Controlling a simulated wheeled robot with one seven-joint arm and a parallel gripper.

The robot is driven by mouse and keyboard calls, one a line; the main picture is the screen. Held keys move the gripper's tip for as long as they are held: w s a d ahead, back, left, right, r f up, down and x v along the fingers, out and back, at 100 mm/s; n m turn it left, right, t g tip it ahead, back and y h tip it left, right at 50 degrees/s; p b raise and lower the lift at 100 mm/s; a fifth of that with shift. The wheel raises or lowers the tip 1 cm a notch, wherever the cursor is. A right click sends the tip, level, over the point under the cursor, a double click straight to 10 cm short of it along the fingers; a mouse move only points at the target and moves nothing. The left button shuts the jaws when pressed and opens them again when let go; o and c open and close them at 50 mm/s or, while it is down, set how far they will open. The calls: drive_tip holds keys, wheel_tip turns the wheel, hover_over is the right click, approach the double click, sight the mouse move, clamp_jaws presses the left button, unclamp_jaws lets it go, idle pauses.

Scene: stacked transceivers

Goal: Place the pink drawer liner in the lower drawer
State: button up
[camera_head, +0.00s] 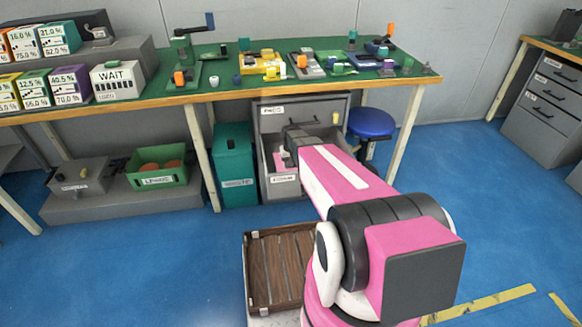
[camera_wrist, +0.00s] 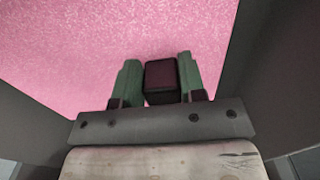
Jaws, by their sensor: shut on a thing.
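The lower drawer (camera_head: 284,179) is pulled open in the grey cabinet under the bench. The pink drawer liner (camera_wrist: 70,50) fills much of the wrist view as a flat speckled sheet between dark grey drawer walls (camera_wrist: 285,70). A little of its pink shows inside the drawer in the head view (camera_head: 280,159). My gripper (camera_wrist: 158,75) has its green fingers shut on a dark maroon block, which looks like the liner's grip. In the head view my gripper is over the open drawer, mostly hidden by my arm. Whether the liner touches the drawer floor cannot be told.
The upper drawer (camera_head: 272,113) is shut above. The bench top (camera_head: 225,90) overhangs the cabinet. A teal bin (camera_head: 235,165) stands close on the left and a blue stool (camera_head: 371,123) on the right. A wooden crate (camera_head: 274,231) lies in front; blue floor is clear at left.

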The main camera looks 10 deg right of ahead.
drive_tip(key=shift+f, duration=0.8)
drive_tip(key=shift+f, duration=0.15)
drive_tip(key=o, duration=1)
wheel_tip(320, 180, up, 12)
drive_tip(key=s+r, duration=0.1)
drive_tip(key=s, duration=0.6)
drive_tip(key=s+r, duration=0.2)
drive_tip(key=s, duration=0.5)
drive_tip(key=s+r, duration=0.1)
drive_tip(key=s, duration=0.6)
drive_tip(key=shift+s+r, duration=0.15)
drive_tip(key=shift+r, duration=0.25)
